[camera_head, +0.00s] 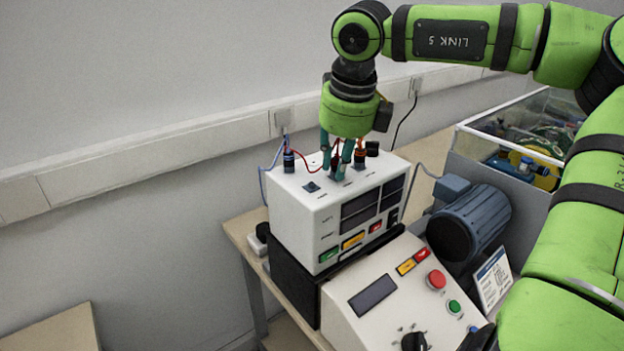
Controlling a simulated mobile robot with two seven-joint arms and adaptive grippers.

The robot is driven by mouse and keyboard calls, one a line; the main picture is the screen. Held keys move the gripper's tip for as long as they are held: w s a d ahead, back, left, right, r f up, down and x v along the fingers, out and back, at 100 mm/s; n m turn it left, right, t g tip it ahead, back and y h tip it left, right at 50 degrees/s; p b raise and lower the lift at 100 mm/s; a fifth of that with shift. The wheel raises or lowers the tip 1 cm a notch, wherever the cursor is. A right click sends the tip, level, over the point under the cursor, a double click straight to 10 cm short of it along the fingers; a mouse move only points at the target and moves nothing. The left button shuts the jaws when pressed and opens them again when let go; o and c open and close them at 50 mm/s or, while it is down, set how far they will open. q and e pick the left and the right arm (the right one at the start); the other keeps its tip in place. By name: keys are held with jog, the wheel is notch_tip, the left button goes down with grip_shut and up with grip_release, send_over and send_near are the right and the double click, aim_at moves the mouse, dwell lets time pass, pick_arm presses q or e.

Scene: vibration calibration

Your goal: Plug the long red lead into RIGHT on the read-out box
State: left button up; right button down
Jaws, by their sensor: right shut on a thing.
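The read-out box (293,222) is white, with sockets on its top and dark displays on its front. My right gripper (336,170) points down at the top of the box, its teal fingers close above a socket near the middle. It is shut on a thin red lead (308,168), whose plug is mostly hidden between the fingers. I cannot tell whether that plug is seated. A dark plug with a blue band (289,161) stands upright at the box's left. An orange-banded dark plug (360,158) stands to the right of the fingers. An empty-looking square socket (311,187) lies front left. The socket labels are too small to read.
A sloped control panel (385,300) with red and green buttons and a black knob stands in front. A blue motor (470,222) and a clear-walled bin (520,130) of parts stand to the right. The wall trunking (150,155) runs behind.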

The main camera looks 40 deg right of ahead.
aim_at(337, 159)
jog(key=shift+w+m+g+h+b, duration=0.1)
jog(key=shift+m+g+h+b, duration=0.25)
jog(key=shift+m+b, duration=1.25)
jog(key=shift+m+p, duration=0.5)
jog(key=shift+p, duration=0.05)
jog(key=c, duration=1.3)
grip_release()
jog(key=shift+c, duration=0.2)
jog(key=o, duration=0.3)
jog(key=shift+w+f, duration=0.1)
jog(key=shift+p+v, duration=1.6)
jog(key=shift+v, duration=1)
